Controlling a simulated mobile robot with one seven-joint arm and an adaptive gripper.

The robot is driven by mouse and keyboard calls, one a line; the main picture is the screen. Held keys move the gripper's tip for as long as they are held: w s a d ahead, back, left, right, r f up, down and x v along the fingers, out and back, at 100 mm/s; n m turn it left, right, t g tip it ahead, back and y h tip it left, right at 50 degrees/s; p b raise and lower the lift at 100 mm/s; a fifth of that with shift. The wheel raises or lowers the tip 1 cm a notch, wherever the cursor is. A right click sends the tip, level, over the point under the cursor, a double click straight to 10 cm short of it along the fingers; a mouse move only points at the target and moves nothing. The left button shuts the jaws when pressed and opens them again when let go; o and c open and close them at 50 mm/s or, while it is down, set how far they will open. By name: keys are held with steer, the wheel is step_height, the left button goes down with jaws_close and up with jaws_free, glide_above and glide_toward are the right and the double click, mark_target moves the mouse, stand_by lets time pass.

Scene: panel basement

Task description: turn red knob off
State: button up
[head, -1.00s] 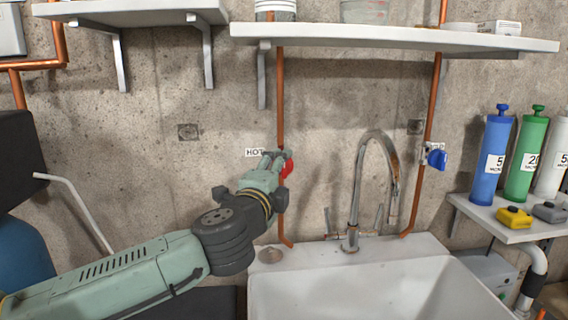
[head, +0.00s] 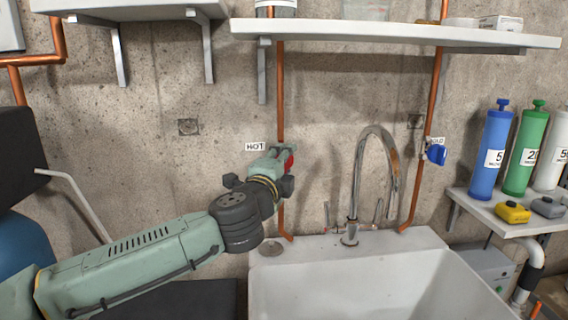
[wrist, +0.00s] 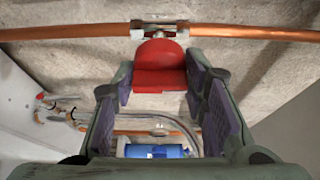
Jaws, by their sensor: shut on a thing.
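The red knob (wrist: 160,66) sits on a valve on the copper pipe (wrist: 70,32), by the label reading HOT (head: 255,147) in the head view. My gripper (wrist: 158,82) has its two fingers on either side of the knob and is shut on it. In the head view, my gripper (head: 272,160) covers most of the knob, and only a red edge (head: 289,161) shows at its right. The exact angle of the knob is hard to tell.
A blue knob (head: 437,155) is on the right pipe (head: 433,95). A faucet (head: 352,200) stands on the white sink (head: 300,262) below. A shelf (head: 400,36) hangs above. Filter cylinders (head: 492,150) stand on a shelf at the right.

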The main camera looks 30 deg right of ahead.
steer(key=c, duration=0.5)
steer(key=shift+r+m+p, duration=0.1)
steer(key=shift+m+p, duration=0.2)
steer(key=shift+p, duration=0.25)
steer(key=shift+m+p, duration=0.3)
steer(key=shift+r+m+g+y+p, duration=0.1)
steer(key=shift+m+g+y+p, duration=0.25)
steer(key=shift+m+p, duration=0.25)
steer(key=m+y, duration=0.1)
steer(key=m, duration=0.2)
steer(key=shift+y+p, duration=0.35)
steer(key=shift+p, duration=0.05)
steer(key=m+y, duration=0.1)
steer(key=m, duration=0.1)
steer(key=m+y, duration=0.1)
steer(key=m, duration=0.1)
steer(key=shift+f+m+y, duration=0.2)
steer(key=shift+m+y, duration=0.1)
steer(key=m+y, duration=0.2)
steer(key=m, duration=0.1)
steer(key=shift+y, duration=0.3)
steer(key=shift+m+t, duration=0.3)
steer(key=shift+t, duration=0.15)
